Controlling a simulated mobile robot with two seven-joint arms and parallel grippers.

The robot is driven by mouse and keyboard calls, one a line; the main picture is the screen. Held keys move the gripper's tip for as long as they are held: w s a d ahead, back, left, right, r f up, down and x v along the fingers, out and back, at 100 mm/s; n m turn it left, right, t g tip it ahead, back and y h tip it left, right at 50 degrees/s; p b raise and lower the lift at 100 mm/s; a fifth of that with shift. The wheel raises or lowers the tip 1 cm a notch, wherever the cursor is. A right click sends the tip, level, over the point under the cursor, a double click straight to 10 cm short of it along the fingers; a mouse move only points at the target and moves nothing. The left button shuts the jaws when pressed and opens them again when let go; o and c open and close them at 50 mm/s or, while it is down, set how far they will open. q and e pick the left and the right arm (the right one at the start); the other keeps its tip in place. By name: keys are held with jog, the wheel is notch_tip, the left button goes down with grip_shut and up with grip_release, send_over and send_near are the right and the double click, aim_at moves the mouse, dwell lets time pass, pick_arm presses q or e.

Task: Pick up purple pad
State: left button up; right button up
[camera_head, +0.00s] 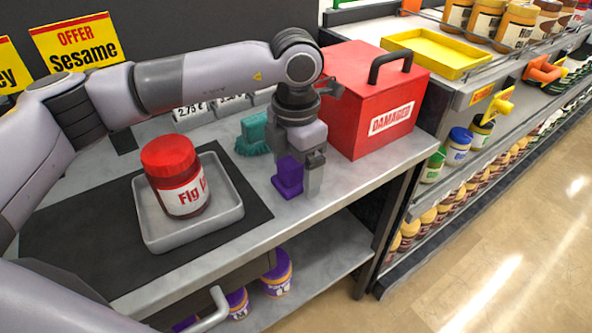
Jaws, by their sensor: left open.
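The purple pad (287,178) is a small block with a taller upright part, near the front edge of the grey counter. My left gripper (300,182) points down right at the pad. It is open, with one grey finger at the pad's right side; the other finger is hidden behind the pad. I cannot tell whether the fingers touch it. My right gripper is not in view.
A teal brush-like object (252,136) lies just left of my left gripper. A red "DAMAGED" box (352,115) stands close on the right. A grey tray (153,238) holds a red-lidded jar (176,176) on a dark mat (75,245).

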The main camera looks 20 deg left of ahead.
pick_arm(q)
jog(key=c, duration=1.2)
jog(key=shift+o, duration=0.2)
notch_tip(320, 180, up, 20)
jog(key=shift+p, duration=0.4)
jog(key=shift+o, duration=0.6)
